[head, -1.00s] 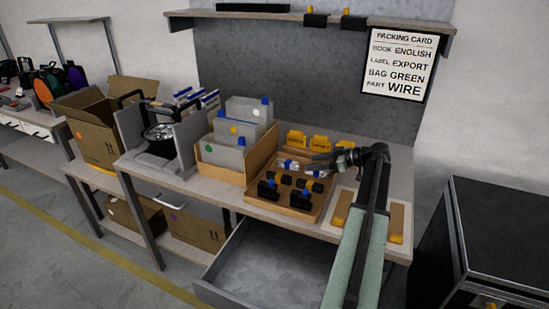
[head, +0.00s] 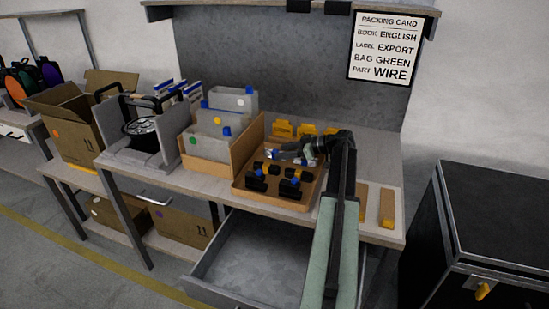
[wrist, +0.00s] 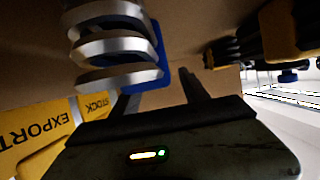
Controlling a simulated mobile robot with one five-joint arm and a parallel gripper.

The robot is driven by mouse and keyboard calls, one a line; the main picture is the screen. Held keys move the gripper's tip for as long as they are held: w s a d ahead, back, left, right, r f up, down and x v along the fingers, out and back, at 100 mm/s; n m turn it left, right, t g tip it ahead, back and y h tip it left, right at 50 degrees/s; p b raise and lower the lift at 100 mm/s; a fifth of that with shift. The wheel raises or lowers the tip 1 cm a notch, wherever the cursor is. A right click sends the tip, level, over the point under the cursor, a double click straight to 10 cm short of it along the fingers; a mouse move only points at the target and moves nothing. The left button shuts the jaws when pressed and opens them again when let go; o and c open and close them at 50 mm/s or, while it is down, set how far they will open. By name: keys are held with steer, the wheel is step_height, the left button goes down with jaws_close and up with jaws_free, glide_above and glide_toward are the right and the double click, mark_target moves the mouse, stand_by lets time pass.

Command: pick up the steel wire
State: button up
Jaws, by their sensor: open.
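The steel wire appears to be the silver coil with a blue part (wrist: 118,45) at the upper left of the wrist view. In the head view a small silver and blue piece (head: 274,155) shows at the back of the brown tray (head: 238,188), beside my gripper (head: 290,153). I cannot tell for sure that it is the same coil. In the wrist view my gripper (wrist: 158,97) is open, its two dark fingers apart with nothing visibly held. The coil lies in front of and above the left finger; contact is unclear. My gripper hides part of the tray's back right.
Black parts with blue and orange bits (head: 256,182) stand in the tray. Yellow label holders (head: 283,129) stand behind it, and a wooden box of grey packs (head: 238,158) stands left. A drawer (head: 255,255) hangs open below. A packing card (head: 386,47) reads WIRE.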

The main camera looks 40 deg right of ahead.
jaws_close()
steer(key=shift+r, duration=0.1)
step_height(320, 180, up, 10)
steer(key=p, duration=1)
